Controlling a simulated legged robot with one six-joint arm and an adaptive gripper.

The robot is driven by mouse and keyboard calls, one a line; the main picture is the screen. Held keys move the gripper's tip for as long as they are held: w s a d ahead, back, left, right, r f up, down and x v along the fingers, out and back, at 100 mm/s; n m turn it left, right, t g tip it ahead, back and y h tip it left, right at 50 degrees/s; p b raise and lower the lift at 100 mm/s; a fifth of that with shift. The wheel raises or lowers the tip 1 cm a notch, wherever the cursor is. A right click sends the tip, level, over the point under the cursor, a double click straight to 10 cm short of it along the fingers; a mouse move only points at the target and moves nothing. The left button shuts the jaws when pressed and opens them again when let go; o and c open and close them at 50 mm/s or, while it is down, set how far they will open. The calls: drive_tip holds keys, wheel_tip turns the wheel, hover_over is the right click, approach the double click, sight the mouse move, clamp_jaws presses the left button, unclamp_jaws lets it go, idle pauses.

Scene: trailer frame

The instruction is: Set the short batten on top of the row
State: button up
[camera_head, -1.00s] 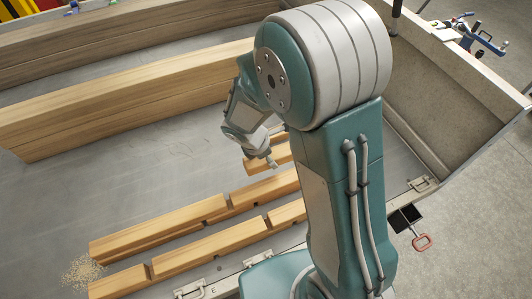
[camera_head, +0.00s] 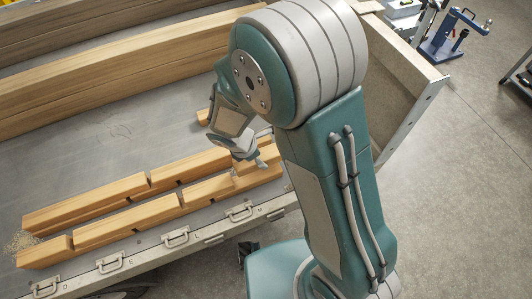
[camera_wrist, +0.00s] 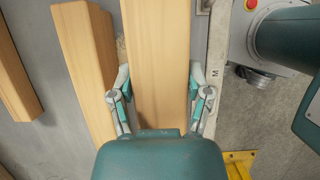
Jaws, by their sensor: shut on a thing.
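My gripper (camera_wrist: 160,102) is shut on a pale wooden batten (camera_wrist: 157,50), with one finger along each side. The batten runs up out of the wrist view and looks wider, so nearer the camera, than the pieces to its left. In the head view my gripper (camera_head: 250,160) points down over the right end of the laid timber. Two parallel lines of battens lie there, a front row (camera_head: 125,221) and a back row (camera_head: 85,205), with gaps or notches along them. My arm hides their right ends. I cannot tell whether the held batten touches what is below.
Another wood piece (camera_head: 203,117) lies behind the rows, partly hidden by my arm. Long thick beams (camera_head: 110,85) fill the back of the trailer bed. The latched front rail (camera_head: 175,237) runs close in front of the rows. Bare grey bed (camera_head: 60,165) lies between rows and beams.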

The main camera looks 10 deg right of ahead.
sight(265, 171)
drive_tip(key=shift+a+f, duration=0.6)
drive_tip(key=shift+f, duration=0.35)
drive_tip(key=shift+d+f, duration=0.75)
drive_tip(key=shift+d, duration=0.25)
drive_tip(key=shift+f, duration=0.55)
drive_tip(key=shift+a+f, duration=0.7)
drive_tip(key=shift+f, duration=0.2)
drive_tip(key=shift+d, duration=0.5)
